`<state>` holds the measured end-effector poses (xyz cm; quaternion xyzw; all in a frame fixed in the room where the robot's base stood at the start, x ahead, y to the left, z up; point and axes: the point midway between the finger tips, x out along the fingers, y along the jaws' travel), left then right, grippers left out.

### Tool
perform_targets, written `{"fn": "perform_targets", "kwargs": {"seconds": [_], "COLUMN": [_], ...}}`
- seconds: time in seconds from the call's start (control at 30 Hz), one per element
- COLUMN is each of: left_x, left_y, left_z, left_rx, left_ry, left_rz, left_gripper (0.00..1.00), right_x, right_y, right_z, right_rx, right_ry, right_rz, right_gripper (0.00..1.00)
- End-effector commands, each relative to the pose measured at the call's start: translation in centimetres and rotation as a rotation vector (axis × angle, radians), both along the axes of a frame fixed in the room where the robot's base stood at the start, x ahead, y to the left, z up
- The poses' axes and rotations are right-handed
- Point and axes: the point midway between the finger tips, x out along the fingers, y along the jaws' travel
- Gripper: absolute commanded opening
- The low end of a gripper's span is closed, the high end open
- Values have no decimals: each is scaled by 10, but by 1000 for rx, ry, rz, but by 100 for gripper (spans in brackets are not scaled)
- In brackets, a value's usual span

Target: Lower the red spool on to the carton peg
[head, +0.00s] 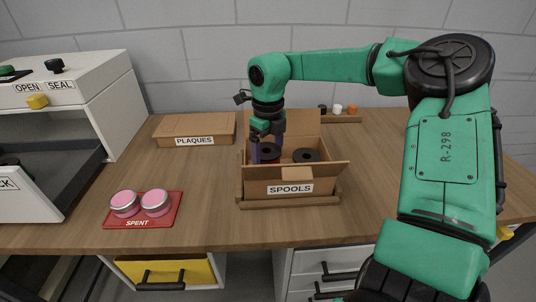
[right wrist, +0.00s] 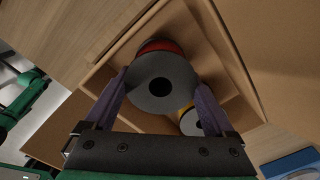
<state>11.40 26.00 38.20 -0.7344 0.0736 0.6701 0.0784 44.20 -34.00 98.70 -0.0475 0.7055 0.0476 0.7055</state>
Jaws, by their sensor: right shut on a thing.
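The red spool (right wrist: 160,47) has a dark grey flange with a dark centre hole, and its red winding shows at one edge in the right wrist view. My right gripper (right wrist: 163,82) is shut on it, one purple finger on each side. In the head view the gripper (head: 267,148) reaches down into the carton marked SPOOLS (head: 262,188), with the held spool (head: 270,152) beside its finger. The carton peg under the spool is hidden. I cannot tell whether the spool is around it or above it. My left gripper is out of view.
A second spool with yellow winding (right wrist: 190,118) stands in the carton, close to the held one; it also shows in the head view (head: 307,155). The carton's flaps are open. A PLAQUES box (head: 194,127) and a red SPENT mat (head: 137,222) with two pink-topped tins lie left.

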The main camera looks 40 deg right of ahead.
Motion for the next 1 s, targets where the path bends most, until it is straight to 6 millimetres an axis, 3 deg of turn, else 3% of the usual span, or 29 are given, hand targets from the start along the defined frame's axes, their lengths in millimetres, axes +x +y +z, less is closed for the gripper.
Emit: {"fn": "perform_targets", "kwargs": {"seconds": [0.63, 0.93, 0.97, 1.0], "left_x": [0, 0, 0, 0], "left_y": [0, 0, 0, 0], "left_z": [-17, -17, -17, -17], "left_rx": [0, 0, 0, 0], "left_ry": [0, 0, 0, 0], "left_rz": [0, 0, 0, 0], "left_gripper": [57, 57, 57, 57], "right_x": [0, 0, 0, 0], "right_y": [0, 0, 0, 0], "right_z": [-21, -21, -21, -21], "right_rx": [0, 0, 0, 0], "right_ry": [0, -1, -1, -1], "right_rz": [0, 0, 0, 0], "right_gripper": [24, 24, 97, 100]}}
